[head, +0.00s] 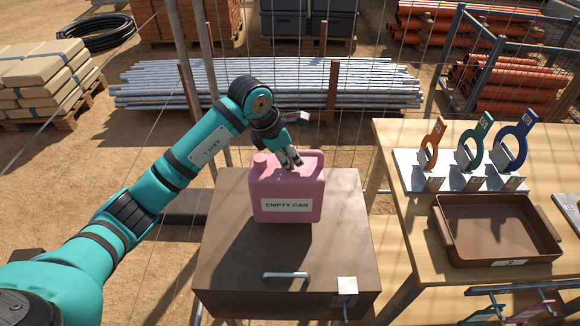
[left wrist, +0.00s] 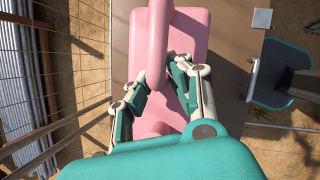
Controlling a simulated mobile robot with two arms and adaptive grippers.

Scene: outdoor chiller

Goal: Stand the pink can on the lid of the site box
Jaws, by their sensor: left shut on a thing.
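The pink can (head: 287,190), labelled "EMPTY CAN", is upright on the brown lid of the site box (head: 230,255), toward the back of the lid. My left gripper (head: 292,160) is at the top of the can, shut on its handle. In the left wrist view the gripper (left wrist: 160,85) has its fingers on both sides of the can's pink handle (left wrist: 157,50). The can's base appears to touch the lid, though its far side is hidden. My right gripper is not in view.
A silver handle (head: 286,275) and a hasp (head: 347,287) are at the lid's front. To the right, a wooden table (head: 405,215) holds a brown tray (head: 441,222) and a rack of coloured ring tools (head: 470,150). Wire mesh and pipes (head: 260,85) stand behind.

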